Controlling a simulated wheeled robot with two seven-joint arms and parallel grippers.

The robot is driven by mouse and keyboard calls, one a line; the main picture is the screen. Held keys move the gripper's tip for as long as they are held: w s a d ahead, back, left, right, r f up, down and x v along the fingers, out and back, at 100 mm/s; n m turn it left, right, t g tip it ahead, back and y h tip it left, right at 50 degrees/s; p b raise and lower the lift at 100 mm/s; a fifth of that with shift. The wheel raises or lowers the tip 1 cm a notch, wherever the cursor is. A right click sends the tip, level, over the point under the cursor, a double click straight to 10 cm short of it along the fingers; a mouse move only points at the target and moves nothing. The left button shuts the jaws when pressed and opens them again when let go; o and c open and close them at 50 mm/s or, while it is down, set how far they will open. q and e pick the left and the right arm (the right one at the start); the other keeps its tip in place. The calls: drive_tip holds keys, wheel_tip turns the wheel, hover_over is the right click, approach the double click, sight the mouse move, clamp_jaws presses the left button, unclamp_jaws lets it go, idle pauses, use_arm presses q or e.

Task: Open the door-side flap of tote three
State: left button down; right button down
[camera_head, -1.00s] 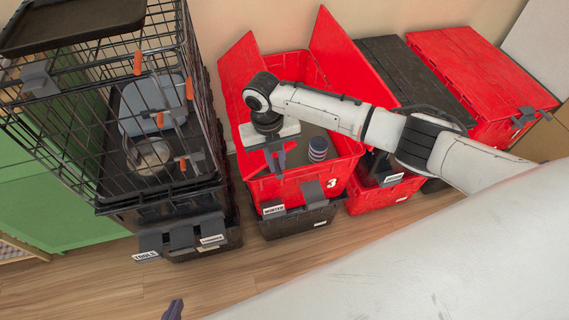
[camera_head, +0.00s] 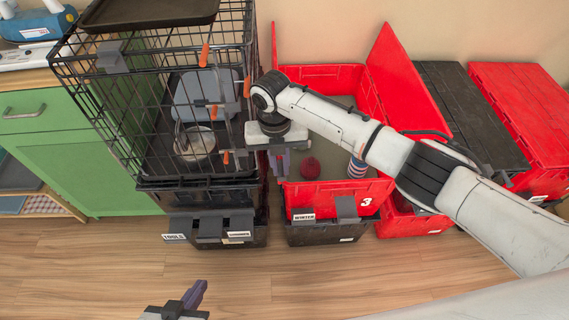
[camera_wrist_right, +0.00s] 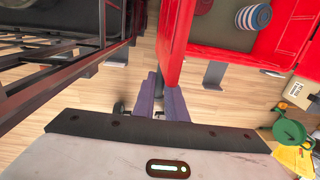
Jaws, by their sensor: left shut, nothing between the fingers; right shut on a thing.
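Tote three (camera_head: 330,199) is a red tote with a white "3" on its front, standing on a black tote. Its right flap (camera_head: 397,85) stands up. Its left flap (camera_head: 274,65) stands nearly edge-on in the head view and shows as a red panel in the right wrist view (camera_wrist_right: 175,40). My right gripper (camera_head: 279,166) is at the front end of the left flap, shut on it; its purple fingers (camera_wrist_right: 165,100) meet the panel's lower end. A red ball (camera_head: 309,167) and a striped round object (camera_head: 357,167) lie inside. My left gripper (camera_head: 195,294) is shut and empty, low over the floor.
A black wire cage (camera_head: 140,100) on dark totes stands close left of my right gripper. A black-lidded tote (camera_head: 470,110) and a red-lidded tote (camera_head: 525,110) stand right. A green cabinet (camera_head: 85,170) is far left. The wooden floor (camera_head: 100,270) in front is clear.

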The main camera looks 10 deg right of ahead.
drive_tip(key=shift+s+d+f, duration=0.15)
drive_tip(key=shift+s+f, duration=0.2)
drive_tip(key=shift+f, duration=0.2)
drive_tip(key=c, duration=1.8)
unclamp_jaws()
drive_tip(key=shift+w, duration=0.1)
drive_tip(key=shift+r, duration=0.15)
drive_tip(key=shift+w, duration=0.1)
drive_tip(key=shift+r, duration=0.25)
drive_tip(key=r, duration=0.7)
drive_tip(key=shift+a, duration=0.3)
drive_tip(key=shift+f, duration=0.1)
